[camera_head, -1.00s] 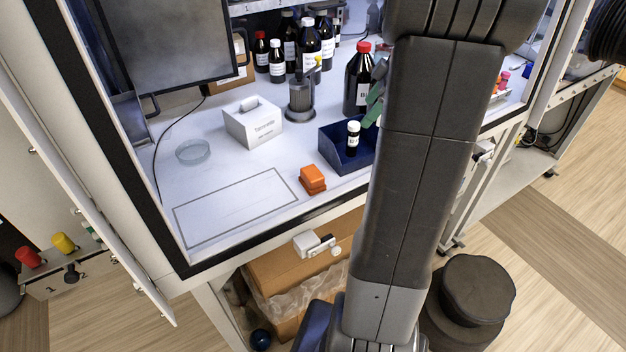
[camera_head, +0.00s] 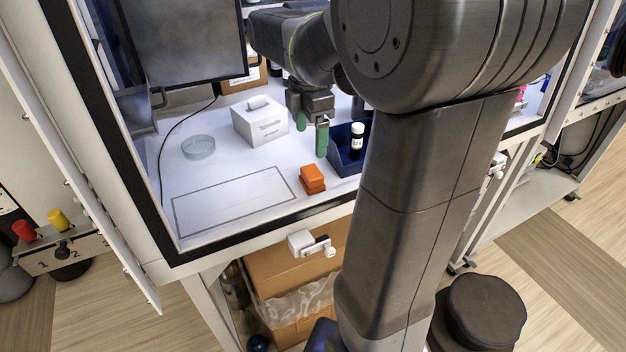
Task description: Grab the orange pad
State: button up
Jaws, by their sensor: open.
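The orange pad (camera_head: 312,178) is a small block sitting on the white worktop near its front edge, right of the outlined rectangle. My gripper (camera_head: 311,138) points down inside the cabinet, behind and above the pad. Its two green fingers are spread apart with nothing between them. The gripper is clear of the pad. The pad is fully in view.
A dark blue bin (camera_head: 347,163) with a small bottle (camera_head: 357,139) stands just right of the pad. A white tissue box (camera_head: 260,122) is behind it to the left. A glass dish (camera_head: 198,147) sits farther left. The outlined rectangle (camera_head: 230,217) is empty.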

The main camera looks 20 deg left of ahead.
send_over(312, 171)
notch_tip(312, 171, down, 6)
jog(key=shift+a+r, duration=0.15)
jog(key=shift+r, duration=0.05)
notch_tip(312, 171, down, 6)
jog(key=shift+s+r, duration=0.1)
jog(key=shift+r, duration=0.1)
jog(key=shift+d, duration=0.2)
jog(key=c, duration=1.1)
